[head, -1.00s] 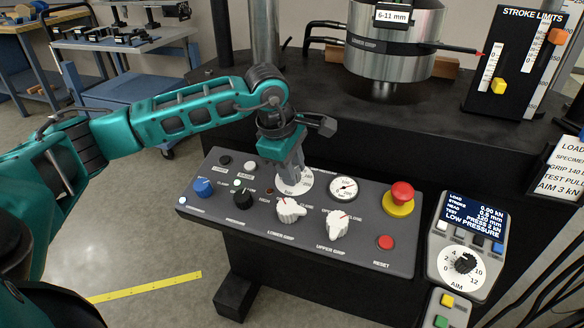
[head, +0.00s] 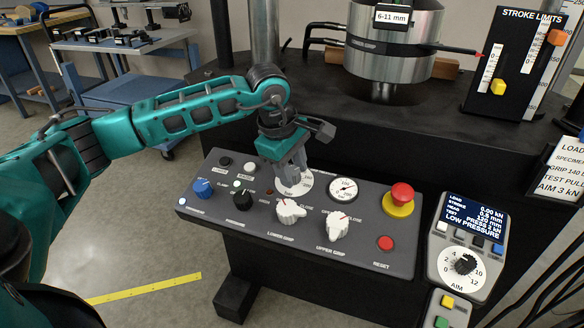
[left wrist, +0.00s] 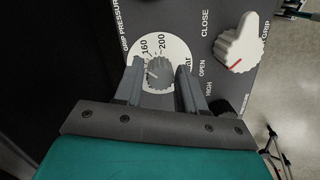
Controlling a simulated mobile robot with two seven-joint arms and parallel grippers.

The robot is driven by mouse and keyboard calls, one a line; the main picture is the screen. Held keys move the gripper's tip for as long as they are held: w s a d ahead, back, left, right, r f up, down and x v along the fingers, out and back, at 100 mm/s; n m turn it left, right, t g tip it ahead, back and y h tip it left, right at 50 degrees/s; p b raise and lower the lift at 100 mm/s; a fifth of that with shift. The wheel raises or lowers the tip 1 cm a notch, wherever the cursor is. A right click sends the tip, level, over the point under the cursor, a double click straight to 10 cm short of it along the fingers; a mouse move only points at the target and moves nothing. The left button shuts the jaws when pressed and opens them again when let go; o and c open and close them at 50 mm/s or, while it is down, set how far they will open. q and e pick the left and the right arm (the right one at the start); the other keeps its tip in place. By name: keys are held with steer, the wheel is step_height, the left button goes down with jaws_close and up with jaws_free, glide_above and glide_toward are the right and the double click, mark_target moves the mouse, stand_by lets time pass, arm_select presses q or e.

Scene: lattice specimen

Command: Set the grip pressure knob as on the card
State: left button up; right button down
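The grip pressure knob (left wrist: 159,72) is a grey ribbed knob on a white dial (left wrist: 171,47) marked 160 and 200 in the left wrist view. The fingers of my left gripper (left wrist: 160,76) stand on either side of it, with a gap on both sides. In the head view my left gripper (head: 293,176) is low over the dial (head: 304,187) and hides the knob. I cannot tell the knob's exact setting. The card (head: 566,172) at the right edge reads GRIP 140, cut off after that, and AIM 3 kN. My right gripper is not in view.
The lower grip switch (head: 290,210) and upper grip switch (head: 337,227) stand close by on the panel. A round gauge (head: 343,189), a red emergency button (head: 401,194) and a blue knob (head: 203,188) are also there. The machine's steel cylinder (head: 390,45) rises behind.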

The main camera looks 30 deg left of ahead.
arm_select(q)
steer(key=o, duration=0.3)
steer(key=p+v, duration=0.2)
steer(key=v, duration=1.1)
